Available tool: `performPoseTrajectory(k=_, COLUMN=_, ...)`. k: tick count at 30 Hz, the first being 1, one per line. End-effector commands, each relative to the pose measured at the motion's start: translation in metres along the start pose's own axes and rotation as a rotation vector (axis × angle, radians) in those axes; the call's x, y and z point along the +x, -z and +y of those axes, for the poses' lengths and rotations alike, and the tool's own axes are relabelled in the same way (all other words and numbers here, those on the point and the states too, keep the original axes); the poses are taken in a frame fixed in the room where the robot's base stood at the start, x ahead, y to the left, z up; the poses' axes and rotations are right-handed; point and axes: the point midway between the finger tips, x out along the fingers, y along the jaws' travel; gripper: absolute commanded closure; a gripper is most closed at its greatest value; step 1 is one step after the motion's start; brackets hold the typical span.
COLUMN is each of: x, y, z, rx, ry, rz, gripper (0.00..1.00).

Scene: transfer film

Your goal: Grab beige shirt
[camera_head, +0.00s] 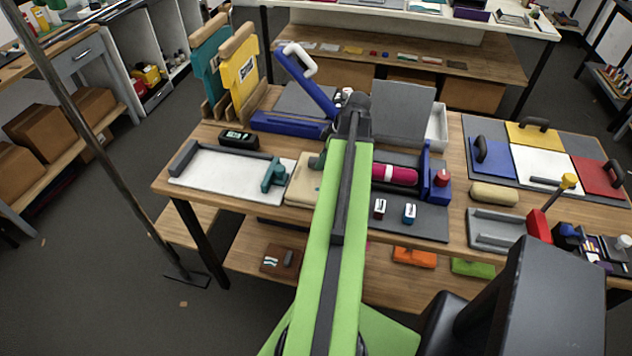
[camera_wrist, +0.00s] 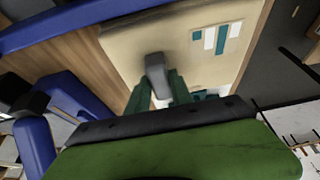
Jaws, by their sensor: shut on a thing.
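The beige shirt is a flat beige panel (camera_wrist: 205,40) with teal and white marks and a grey grip (camera_wrist: 156,75) on its face, in the wrist view. My gripper (camera_wrist: 160,88) has its green fingers closed on either side of the grey grip. In the head view, part of the beige panel (camera_head: 302,188) shows on the wooden table, just left of my green arm. My arm hides the rest of it and most of my gripper there. I cannot tell whether the panel is clear of the table.
A white tray (camera_head: 220,172) with a teal tool (camera_head: 274,176) lies to the left. A blue hinged press (camera_head: 290,122) stands behind. Right of my arm are a magenta roll (camera_head: 394,174) and a blue upright (camera_head: 426,172). Coloured panels (camera_head: 541,164) lie further right.

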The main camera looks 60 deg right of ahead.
Motion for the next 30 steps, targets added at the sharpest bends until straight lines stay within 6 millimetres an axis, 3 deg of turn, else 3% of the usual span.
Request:
performPoseTrajectory(k=16, x=-0.008, y=0.003, z=0.0, rx=0.0, ry=0.001, rz=-0.001, gripper=1.0)
performPoseTrajectory(k=30, x=-0.089, y=0.037, z=0.0, rx=0.0, ry=0.0, rz=0.0, gripper=1.0)
